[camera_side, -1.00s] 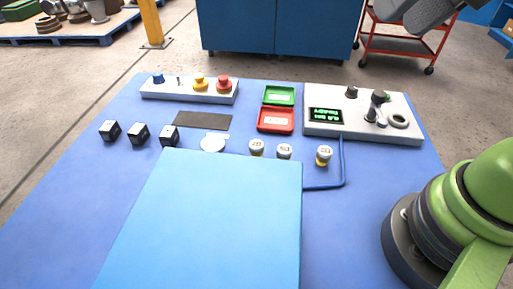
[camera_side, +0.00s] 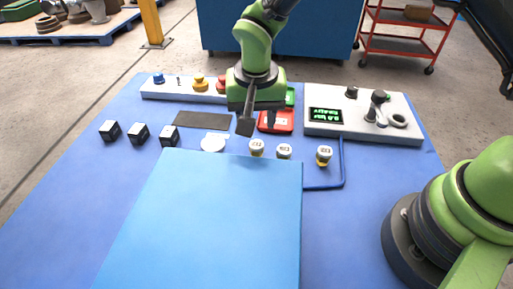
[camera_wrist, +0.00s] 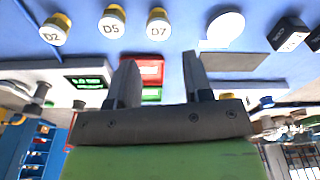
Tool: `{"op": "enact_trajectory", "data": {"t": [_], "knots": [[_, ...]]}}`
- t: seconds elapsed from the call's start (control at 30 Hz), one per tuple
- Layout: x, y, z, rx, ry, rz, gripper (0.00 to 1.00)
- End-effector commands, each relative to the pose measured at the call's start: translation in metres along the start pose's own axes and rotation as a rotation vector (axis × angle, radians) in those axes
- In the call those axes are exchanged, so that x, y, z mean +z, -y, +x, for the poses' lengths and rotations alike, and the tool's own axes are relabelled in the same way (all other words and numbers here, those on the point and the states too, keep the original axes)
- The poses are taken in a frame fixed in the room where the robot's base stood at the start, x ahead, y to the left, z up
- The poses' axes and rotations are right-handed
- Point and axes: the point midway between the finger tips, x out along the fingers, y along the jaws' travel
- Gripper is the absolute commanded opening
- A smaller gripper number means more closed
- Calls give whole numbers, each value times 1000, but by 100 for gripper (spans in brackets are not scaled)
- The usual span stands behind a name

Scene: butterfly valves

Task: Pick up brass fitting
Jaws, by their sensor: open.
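Three small round fittings with white labelled tops and yellowish bodies stand in a row on the blue table. In the wrist view they read D2 (camera_wrist: 55,28), D5 (camera_wrist: 111,23) and D7 (camera_wrist: 158,23). In the side view D7 (camera_side: 256,147) is at left, D5 (camera_side: 284,151) in the middle and D2 (camera_side: 324,155) at right, with the yellow of D2 clearest. I cannot tell which one is the brass fitting. My gripper (camera_side: 258,122) is open and empty, above the table near D7. Its two fingers also show in the wrist view (camera_wrist: 160,62).
A red tray (camera_side: 275,128) and a green tray lie behind and below my gripper, partly hidden. A control panel (camera_side: 365,127) is at right. Black cubes (camera_side: 139,133), a white disc (camera_side: 212,143) and a dark mat (camera_side: 202,120) are at left. A large blue box (camera_side: 215,215) fills the front.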

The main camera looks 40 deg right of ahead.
Motion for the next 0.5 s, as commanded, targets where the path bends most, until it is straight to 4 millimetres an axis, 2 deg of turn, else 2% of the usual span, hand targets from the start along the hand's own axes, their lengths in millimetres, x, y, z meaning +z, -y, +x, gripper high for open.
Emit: {"op": "enact_trajectory", "data": {"t": [0.1,0.33,0.5], "knots": [[0,-1,20,3,2,0,46],[0,-1,40,1,1,-1,46],[1,-2,66,2,3,0,46]]}}
